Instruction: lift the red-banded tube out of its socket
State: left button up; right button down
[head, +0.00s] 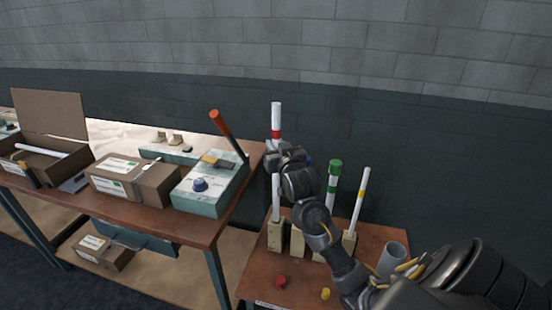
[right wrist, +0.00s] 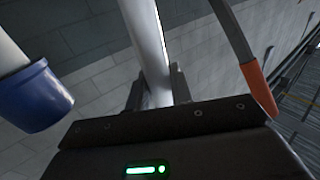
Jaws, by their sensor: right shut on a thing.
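The red-banded tube (head: 276,113) is a white upright tube with a red band just above my right gripper. My right gripper (head: 277,152) is shut on it at about mid-height. Below the gripper the tube runs down to a pale wooden socket block (head: 276,238); its lower end meets the block top, and I cannot tell how deep it sits. In the right wrist view the tube (right wrist: 146,40) passes between the two fingers (right wrist: 157,92). My left gripper is not in view.
An orange-handled lever (head: 220,124) rises from a teal box (head: 212,190) to the left. A grey cylinder (head: 393,256) stands at the right.

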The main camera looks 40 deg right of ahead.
aim_at(277, 137)
jog(key=shift+r, duration=0.95)
jog(key=shift+r+p, duration=0.9)
jog(key=shift+p, duration=0.3)
jog(key=shift+f, duration=0.1)
